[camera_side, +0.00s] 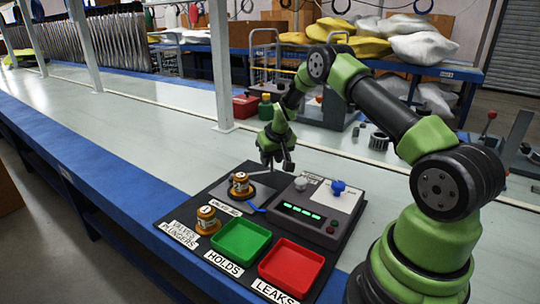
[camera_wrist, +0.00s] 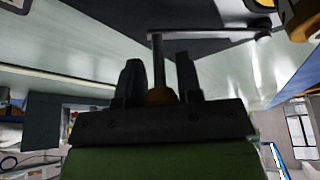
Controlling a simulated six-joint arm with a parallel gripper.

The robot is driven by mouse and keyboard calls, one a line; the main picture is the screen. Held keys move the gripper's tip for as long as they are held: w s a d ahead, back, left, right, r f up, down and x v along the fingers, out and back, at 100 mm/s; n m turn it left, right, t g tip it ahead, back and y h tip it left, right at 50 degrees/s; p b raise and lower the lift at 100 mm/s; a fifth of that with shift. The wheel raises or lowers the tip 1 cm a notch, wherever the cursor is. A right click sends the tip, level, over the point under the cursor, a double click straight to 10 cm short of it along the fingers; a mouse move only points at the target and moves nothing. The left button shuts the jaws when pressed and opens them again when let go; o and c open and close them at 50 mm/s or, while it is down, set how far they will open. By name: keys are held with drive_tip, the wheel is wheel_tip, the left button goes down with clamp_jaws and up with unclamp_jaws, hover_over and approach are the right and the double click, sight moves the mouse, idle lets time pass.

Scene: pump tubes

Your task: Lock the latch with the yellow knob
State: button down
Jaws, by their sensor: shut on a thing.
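My gripper (camera_side: 276,163) is at the far edge of the black board, behind the brass valve body (camera_side: 240,184) that sits in the grey fixture. In the wrist view my gripper (camera_wrist: 159,66) has its two dark fingers on either side of the latch's yellow knob (camera_wrist: 160,96), shut on it. A thin metal rod (camera_wrist: 158,62) runs from the knob to the grey latch bar (camera_wrist: 215,36), which reaches right to a pivot near the valve. In the side view the fingers mostly hide the knob.
A control box (camera_side: 307,211) with green lights, a grey knob (camera_side: 302,183) and a blue knob (camera_side: 338,187) stands to the right. A green tray (camera_side: 241,262), a red tray (camera_side: 290,284) and a second valve (camera_side: 206,220) are at the front. The bench left of the board is clear.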

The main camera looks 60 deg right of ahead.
sight(265, 195)
drive_tip(key=shift+s+a+m+h, duration=0.3)
drive_tip(key=shift+s+a+m, duration=0.5)
drive_tip(key=shift+m, duration=0.2)
drive_tip(key=a+m, duration=0.1)
drive_tip(key=s+a+m+g, duration=0.1)
drive_tip(key=shift+s+a+m+h, duration=0.2)
drive_tip(key=shift+m+h, duration=0.2)
drive_tip(key=a+m, duration=0.1)
drive_tip(key=a+m+g, duration=0.1)
drive_tip(key=shift+s+a+m+h, duration=0.3)
drive_tip(key=shift+s+a+m, duration=0.05)
drive_tip(key=shift+s+m, duration=0.05)
drive_tip(key=shift+s+a+m+g, duration=0.1)
drive_tip(key=shift+a+m+g, duration=0.4)
drive_tip(key=shift+a+m, duration=0.65)
drive_tip(key=c, duration=0.9)
unclamp_jaws()
drive_tip(key=v, duration=1)
drive_tip(key=shift+a, duration=0.1)
